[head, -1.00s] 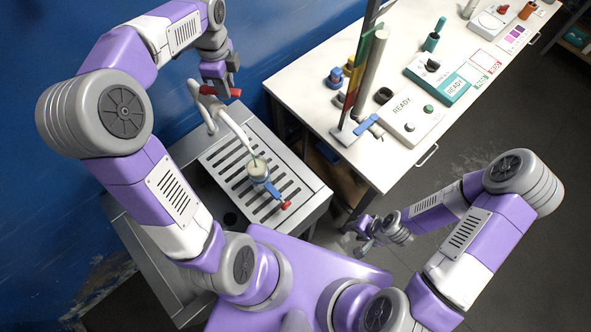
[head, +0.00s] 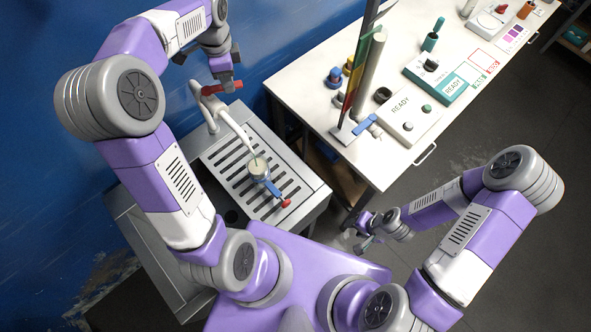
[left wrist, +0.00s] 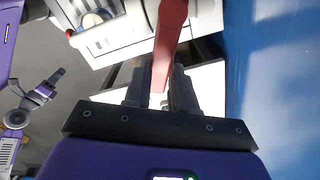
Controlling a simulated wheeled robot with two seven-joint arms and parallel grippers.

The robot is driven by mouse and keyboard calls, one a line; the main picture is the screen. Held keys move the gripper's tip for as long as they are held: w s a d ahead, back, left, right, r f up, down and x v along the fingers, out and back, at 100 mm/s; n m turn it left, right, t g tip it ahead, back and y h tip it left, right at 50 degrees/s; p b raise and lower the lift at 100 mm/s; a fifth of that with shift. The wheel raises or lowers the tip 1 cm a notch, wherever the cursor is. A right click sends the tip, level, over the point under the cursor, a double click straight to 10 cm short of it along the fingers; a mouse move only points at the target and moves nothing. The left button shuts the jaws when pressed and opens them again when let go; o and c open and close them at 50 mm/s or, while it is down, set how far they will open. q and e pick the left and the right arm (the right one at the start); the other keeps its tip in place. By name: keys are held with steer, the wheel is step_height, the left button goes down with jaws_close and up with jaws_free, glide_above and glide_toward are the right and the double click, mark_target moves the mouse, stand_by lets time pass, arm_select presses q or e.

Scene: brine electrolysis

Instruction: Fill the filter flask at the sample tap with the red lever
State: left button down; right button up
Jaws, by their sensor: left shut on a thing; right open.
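The filter flask (head: 258,168) stands upright on the slotted drain grate, with a blue band and a red-tipped piece at its side. The white curved spout of the sample tap (head: 236,126) ends over its mouth. I cannot make out the liquid level inside. The red lever (head: 229,87) is at the top of the tap. My left gripper (head: 217,84) is shut on the red lever; in the left wrist view the lever (left wrist: 171,40) runs up from between the fingers (left wrist: 160,95). My right gripper (head: 366,234) is open and empty, low beside the bench.
The drain grate (head: 286,172) sits on a metal stand by the blue wall (head: 60,190). The white bench (head: 310,75) to the right holds a stand with a coloured strip (head: 352,85), a READY device (head: 407,117) and a teal device (head: 440,80). The floor beyond is clear.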

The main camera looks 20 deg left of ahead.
arm_select(q)
steer(key=shift+w+a+r+n+p, duration=0.1)
steer(key=shift+w+a+n+p, duration=0.15)
steer(key=shift+n, duration=0.3)
steer(key=shift+w+a+n+p, duration=0.15)
steer(key=shift+n+p, duration=0.05)
steer(key=shift+n, duration=0.35)
steer(key=shift+w+a, duration=0.1)
steer(key=shift+n, duration=0.3)
steer(key=n, duration=0.1)
steer(key=w+a+n+p, duration=0.1)
steer(key=n, duration=0.1)
steer(key=shift+a, duration=0.25)
steer(key=c, duration=0.8)
jaws_free()
steer(key=shift+c, duration=0.2)
step_height(320, 180, up, 8)
steer(key=shift+f, duration=0.25)
